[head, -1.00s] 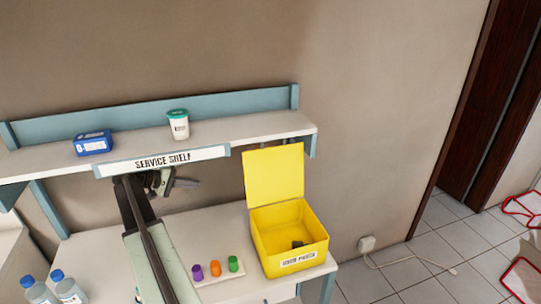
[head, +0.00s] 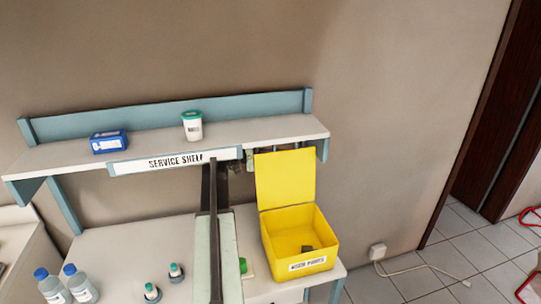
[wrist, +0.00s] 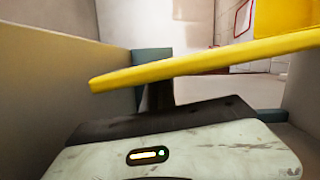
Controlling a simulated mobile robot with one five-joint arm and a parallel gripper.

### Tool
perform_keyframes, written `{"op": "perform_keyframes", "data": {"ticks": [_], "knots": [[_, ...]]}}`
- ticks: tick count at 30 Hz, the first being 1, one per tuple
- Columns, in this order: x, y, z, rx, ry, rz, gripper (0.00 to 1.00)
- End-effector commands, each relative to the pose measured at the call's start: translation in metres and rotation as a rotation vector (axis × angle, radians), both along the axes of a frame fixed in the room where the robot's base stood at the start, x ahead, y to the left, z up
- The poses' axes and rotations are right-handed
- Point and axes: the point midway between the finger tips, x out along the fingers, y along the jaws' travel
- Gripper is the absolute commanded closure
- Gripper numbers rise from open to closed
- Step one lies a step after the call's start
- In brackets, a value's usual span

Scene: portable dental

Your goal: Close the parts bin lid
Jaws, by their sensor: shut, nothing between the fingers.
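The yellow parts bin (head: 297,263) stands at the right end of the lower white table, with a printed label on its front. Its yellow lid (head: 286,178) stands open, upright along the back edge. A small dark part (head: 307,248) lies inside. My gripper is mostly hidden in the head view, behind the lid's upper left edge and under the shelf. In the wrist view my gripper (wrist: 158,97) is shut and empty, and the lid (wrist: 205,63) crosses as a slanted yellow edge just beyond its dark body. I cannot tell whether they touch.
The service shelf (head: 75,160) runs above and holds a blue box (head: 109,142) and a green-lidded jar (head: 192,126). Small bottles (head: 151,291) stand left of my arm, and larger blue-capped bottles (head: 52,286) stand farther left.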

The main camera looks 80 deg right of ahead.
Motion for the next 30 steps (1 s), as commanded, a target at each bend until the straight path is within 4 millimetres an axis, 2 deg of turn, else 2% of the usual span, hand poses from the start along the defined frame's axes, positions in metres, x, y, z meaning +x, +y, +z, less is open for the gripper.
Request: {"op": "perform_keyframes", "data": {"ticks": [3,6,16,23,30], "knots": [[-0.013,-0.003,0.001,0.000,0.000,0.000,1.00],[-0.018,-0.004,0.001,0.000,0.000,0.000,1.00],[-0.019,-0.003,0.001,0.000,-0.001,0.000,1.00],[-0.031,0.021,0.009,0.000,-0.001,-0.001,1.00],[-0.031,0.021,0.007,0.000,-0.001,-0.001,1.00]]}}
